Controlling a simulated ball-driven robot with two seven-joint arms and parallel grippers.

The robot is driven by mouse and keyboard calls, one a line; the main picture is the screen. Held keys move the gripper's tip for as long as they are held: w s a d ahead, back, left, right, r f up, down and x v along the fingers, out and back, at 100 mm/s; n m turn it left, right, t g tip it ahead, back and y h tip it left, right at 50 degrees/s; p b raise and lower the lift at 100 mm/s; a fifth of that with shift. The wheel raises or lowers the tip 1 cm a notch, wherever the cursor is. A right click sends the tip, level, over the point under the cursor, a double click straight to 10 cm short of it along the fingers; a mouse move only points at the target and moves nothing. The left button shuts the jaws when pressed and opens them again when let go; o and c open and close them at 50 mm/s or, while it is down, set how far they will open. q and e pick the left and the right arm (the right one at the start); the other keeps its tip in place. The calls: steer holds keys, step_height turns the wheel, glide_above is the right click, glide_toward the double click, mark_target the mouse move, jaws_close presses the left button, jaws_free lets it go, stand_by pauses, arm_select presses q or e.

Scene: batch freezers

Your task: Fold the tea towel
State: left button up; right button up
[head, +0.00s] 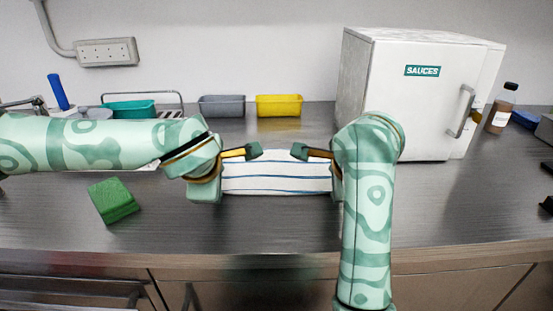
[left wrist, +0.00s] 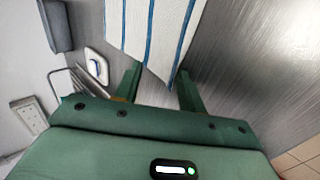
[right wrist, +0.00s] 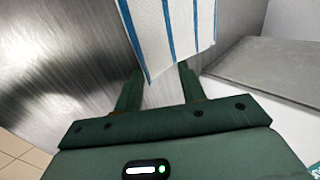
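The tea towel (head: 276,180), white with blue stripes, lies on the counter in the middle of the head view, partly hidden at both sides by my arms. My left gripper (left wrist: 158,72) is at the towel's left side. In the left wrist view its fingers stand apart, with a corner of the towel (left wrist: 150,30) reaching between them. My right gripper (right wrist: 160,72) is at the right side. Its fingers are also apart, with a towel corner (right wrist: 172,25) between them. Neither gripper visibly pinches the cloth.
A green block (head: 113,202) lies at the left. A grey bin (head: 221,106) and a yellow bin (head: 279,105) stand behind the towel. A white cabinet marked SAUCES (head: 395,105) stands at the right, with a brown bottle (head: 502,110) beyond. The counter in front of the towel is clear.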

arm_select(q)
steer(key=shift+r, duration=0.1)
arm_select(e)
steer(key=shift+r, duration=0.1)
arm_select(q)
step_height(320, 180, up, 9)
steer(key=s, duration=0.2)
arm_select(e)
step_height(320, 180, up, 9)
steer(key=s, duration=0.2)
